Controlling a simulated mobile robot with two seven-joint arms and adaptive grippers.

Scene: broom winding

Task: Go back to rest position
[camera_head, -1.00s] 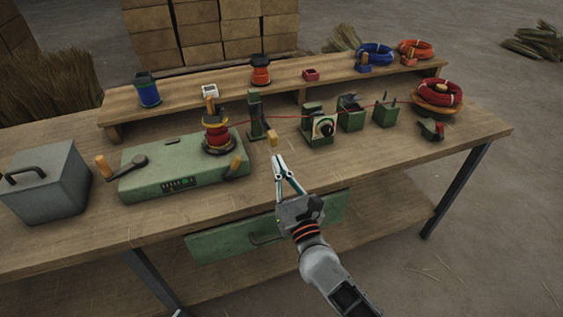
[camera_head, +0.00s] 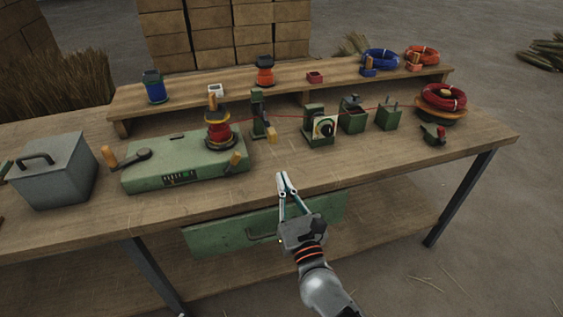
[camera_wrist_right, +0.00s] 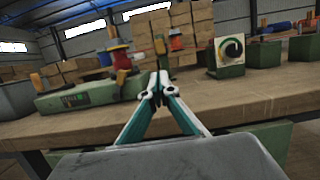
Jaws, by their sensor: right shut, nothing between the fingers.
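My right gripper (camera_head: 285,182) is shut and empty, just off the front edge of the workbench (camera_head: 400,165) in the head view. Its two fingertips meet in the right wrist view (camera_wrist_right: 156,84), with the bench front behind them. The green winding machine (camera_head: 188,163) with a spool of red wire (camera_head: 219,130) stands left of the gripper, apart from it. My left gripper does not show in either view.
A grey lidded box (camera_head: 55,172) stands at the bench's left. Green wire guides (camera_head: 320,127) and a red coil (camera_head: 443,97) are behind and right of the gripper. The raised shelf (camera_head: 200,98) holds spools. A green drawer (camera_head: 215,235) hangs under the front edge.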

